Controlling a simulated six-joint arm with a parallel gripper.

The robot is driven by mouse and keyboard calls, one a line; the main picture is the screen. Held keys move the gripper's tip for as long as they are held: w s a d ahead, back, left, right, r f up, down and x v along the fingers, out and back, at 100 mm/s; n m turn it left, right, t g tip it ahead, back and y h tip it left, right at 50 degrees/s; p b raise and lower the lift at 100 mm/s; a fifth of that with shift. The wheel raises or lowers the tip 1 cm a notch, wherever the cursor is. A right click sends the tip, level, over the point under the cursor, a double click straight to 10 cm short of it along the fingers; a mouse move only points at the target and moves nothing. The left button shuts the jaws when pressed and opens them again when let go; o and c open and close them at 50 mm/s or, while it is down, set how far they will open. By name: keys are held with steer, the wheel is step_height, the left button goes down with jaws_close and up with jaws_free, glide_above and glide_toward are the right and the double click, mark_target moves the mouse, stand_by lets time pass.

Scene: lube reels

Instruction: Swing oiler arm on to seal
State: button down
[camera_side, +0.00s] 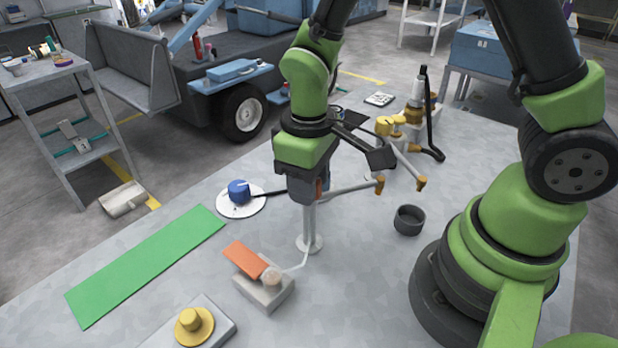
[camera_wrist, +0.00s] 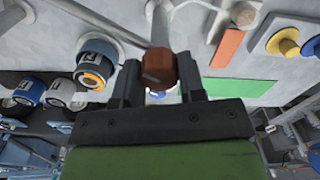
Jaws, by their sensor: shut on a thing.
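In the wrist view my gripper (camera_wrist: 158,78) is shut on a reddish-brown knob (camera_wrist: 158,66), with a finger on each side of it. A pale post (camera_wrist: 160,28) shows just beyond the knob. In the side view my gripper (camera_side: 308,192) is over the upright post (camera_side: 309,236) and hides its top and the knob. Pale rods (camera_side: 350,188) near my gripper run to brown tips (camera_side: 380,184). I cannot tell which part is the oiler arm. The seal is not clearly identifiable.
An orange paddle (camera_side: 244,259) on a grey block (camera_side: 264,294) stands in front of the post. A blue knob (camera_side: 239,190), green strip (camera_side: 150,262) and yellow knob (camera_side: 192,320) are to the left. A dark cup (camera_side: 409,220) is to the right.

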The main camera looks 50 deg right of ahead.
steer(key=n, duration=1.3)
steer(key=shift+n, duration=0.3)
stand_by(0.4)
steer(key=c, duration=0.7)
jaws_free()
step_height(320, 180, up, 10)
steer(key=shift+r, duration=0.1)
